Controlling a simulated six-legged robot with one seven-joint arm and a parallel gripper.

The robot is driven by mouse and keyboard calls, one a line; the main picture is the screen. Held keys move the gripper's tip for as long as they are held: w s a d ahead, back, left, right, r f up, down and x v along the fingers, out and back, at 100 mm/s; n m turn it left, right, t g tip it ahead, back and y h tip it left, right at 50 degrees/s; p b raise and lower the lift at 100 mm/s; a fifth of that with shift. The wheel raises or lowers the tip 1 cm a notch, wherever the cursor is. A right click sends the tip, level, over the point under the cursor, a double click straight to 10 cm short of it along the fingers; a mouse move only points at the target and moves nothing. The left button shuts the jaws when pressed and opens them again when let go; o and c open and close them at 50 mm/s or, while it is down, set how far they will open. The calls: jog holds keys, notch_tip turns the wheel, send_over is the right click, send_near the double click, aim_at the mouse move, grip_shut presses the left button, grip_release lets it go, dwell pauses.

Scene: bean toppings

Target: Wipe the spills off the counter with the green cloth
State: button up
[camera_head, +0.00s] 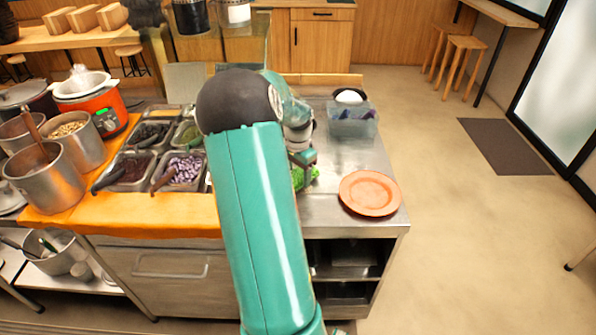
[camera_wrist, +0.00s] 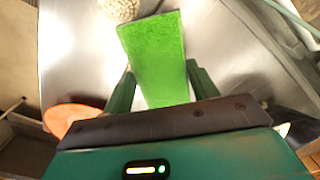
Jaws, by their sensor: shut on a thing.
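The green cloth (camera_wrist: 155,50) is between the two fingers of my gripper (camera_wrist: 162,88) in the wrist view and stretches out ahead of them. My gripper is shut on it. In the head view a small part of the cloth (camera_head: 299,178) shows below my gripper (camera_head: 303,160), low over the steel counter (camera_head: 325,213). My arm hides the counter to its left. The counter surface (camera_wrist: 75,55) also shows in the wrist view. Whether the cloth touches the counter is unclear.
An orange plate (camera_head: 370,193) lies at the counter's front right. A clear bin (camera_head: 353,122) stands behind it. Topping trays (camera_head: 130,171), steel pots (camera_head: 47,178) and an orange cooker (camera_head: 100,108) fill the left side. A beige textured object (camera_wrist: 118,8) is beyond the cloth.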

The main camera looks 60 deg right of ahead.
jog(key=shift+f, duration=0.5)
dwell(0.9)
jog(key=shift+s, duration=0.1)
jog(key=shift+s+a, duration=0.25)
jog(key=shift+s, duration=0.5)
jog(key=shift+s+a, duration=0.25)
jog(key=shift+s, duration=0.55)
jog(key=shift+s+a, duration=0.25)
jog(key=shift+s, duration=0.5)
jog(key=shift+w+d, duration=0.25)
jog(key=shift+w, duration=0.55)
jog(key=shift+w+d, duration=0.25)
jog(key=shift+w, duration=0.6)
jog(key=shift+w+d, duration=0.25)
jog(key=shift+w, duration=0.55)
jog(key=shift+s+r, duration=0.1)
jog(key=shift+r, duration=3.9)
